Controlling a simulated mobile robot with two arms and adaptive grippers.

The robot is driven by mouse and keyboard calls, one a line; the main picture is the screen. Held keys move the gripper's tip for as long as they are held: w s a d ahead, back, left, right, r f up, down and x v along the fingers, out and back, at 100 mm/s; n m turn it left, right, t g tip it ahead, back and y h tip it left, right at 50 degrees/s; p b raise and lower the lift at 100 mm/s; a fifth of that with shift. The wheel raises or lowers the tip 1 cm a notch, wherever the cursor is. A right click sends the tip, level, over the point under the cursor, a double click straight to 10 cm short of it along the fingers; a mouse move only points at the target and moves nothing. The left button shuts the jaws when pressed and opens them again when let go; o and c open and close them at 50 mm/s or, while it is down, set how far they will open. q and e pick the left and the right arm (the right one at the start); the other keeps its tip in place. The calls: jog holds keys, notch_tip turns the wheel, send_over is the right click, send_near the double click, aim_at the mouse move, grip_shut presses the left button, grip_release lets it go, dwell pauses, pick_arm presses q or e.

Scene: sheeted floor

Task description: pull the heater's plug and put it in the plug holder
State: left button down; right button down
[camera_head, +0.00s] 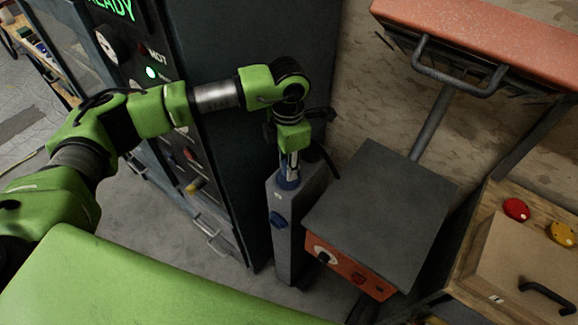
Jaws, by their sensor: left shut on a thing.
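My left gripper (290,166) points down at the top of a grey post (296,232) and is shut on what appears to be the plug. The fingers cover most of the plug, and I cannot tell how far it sits in the post. A blue part (288,182) shows at the post's top, right under the fingers. The likely heater is an orange box with a dark flat top (383,205) and a knob, right of the post. I cannot pick out the plug holder for sure. My right gripper is not in view.
A dark cabinet (222,150) with a lit READY display stands close left of the post. A black cable (328,160) curves beside the gripper. A wooden box (515,245) with red and yellow buttons is at right. An orange-topped unit with a bar handle (455,85) is above.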

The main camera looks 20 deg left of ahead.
pick_arm(q)
jog(key=shift+r, duration=0.2)
jog(key=shift+w+r, duration=0.1)
jog(key=shift+r, duration=0.15)
jog(key=shift+r+p, duration=0.35)
jog(key=shift+r, duration=0.3)
jog(key=shift+r, duration=0.25)
jog(key=shift+r+p, duration=0.7)
jog(key=shift+r, duration=0.45)
jog(key=shift+r, duration=0.15)
jog(key=shift+r+p, duration=0.75)
jog(key=shift+r, duration=1.15)
